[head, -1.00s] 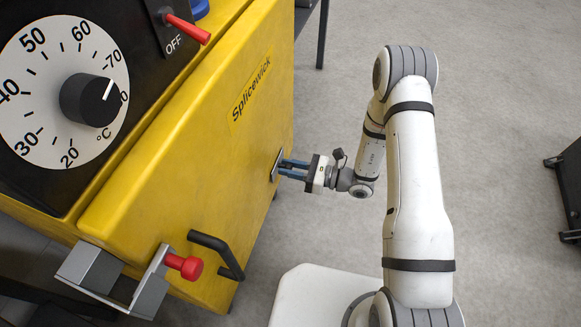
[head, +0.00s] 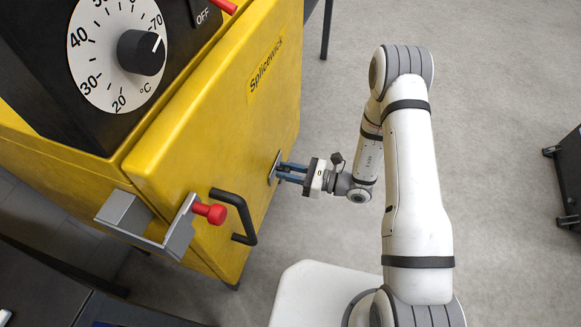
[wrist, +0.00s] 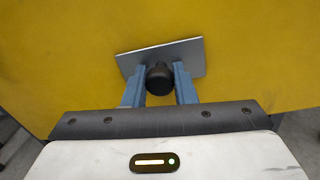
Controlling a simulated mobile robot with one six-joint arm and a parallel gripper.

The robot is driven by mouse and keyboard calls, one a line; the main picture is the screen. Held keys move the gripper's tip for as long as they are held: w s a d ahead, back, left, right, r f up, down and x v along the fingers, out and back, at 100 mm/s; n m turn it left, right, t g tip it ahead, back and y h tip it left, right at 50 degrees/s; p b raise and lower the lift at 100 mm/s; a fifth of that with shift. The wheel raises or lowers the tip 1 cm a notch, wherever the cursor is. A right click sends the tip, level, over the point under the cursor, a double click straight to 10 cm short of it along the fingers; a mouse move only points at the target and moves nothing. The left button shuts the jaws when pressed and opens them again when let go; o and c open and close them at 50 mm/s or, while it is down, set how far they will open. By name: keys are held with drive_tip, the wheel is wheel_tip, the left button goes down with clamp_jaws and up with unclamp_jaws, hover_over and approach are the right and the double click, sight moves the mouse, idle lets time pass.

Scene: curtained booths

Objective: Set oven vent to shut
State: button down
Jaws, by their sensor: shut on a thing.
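The oven is a yellow cabinet (head: 216,124) filling the left of the head view. Its vent shows as a small grey metal plate (wrist: 190,53) with a round black knob (wrist: 159,78), set on the yellow face; in the head view the plate (head: 273,168) is seen almost edge-on. In the wrist view the plate is tilted, its right end higher. My gripper (head: 281,173) is at the vent, its blue fingers closed on either side of the knob. The vent opening behind the plate is hidden. In the head view the fingers hide the knob.
A black handle (head: 246,220) and a grey latch bracket with a red knob (head: 210,214) stick out of the oven's near end. A temperature dial (head: 141,52) is above. Grey floor (head: 480,110) is clear to the right, with a dark wheeled stand (head: 568,180) at the edge.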

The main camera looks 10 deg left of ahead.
drive_tip(key=c, duration=1.2)
unclamp_jaws()
drive_tip(key=shift+s, duration=0.3)
drive_tip(key=shift+o, duration=0.2)
drive_tip(key=shift+w+d, duration=0.1)
drive_tip(key=d+p, duration=0.1)
drive_tip(key=d, duration=0.6)
drive_tip(key=shift+d+p, duration=0.3)
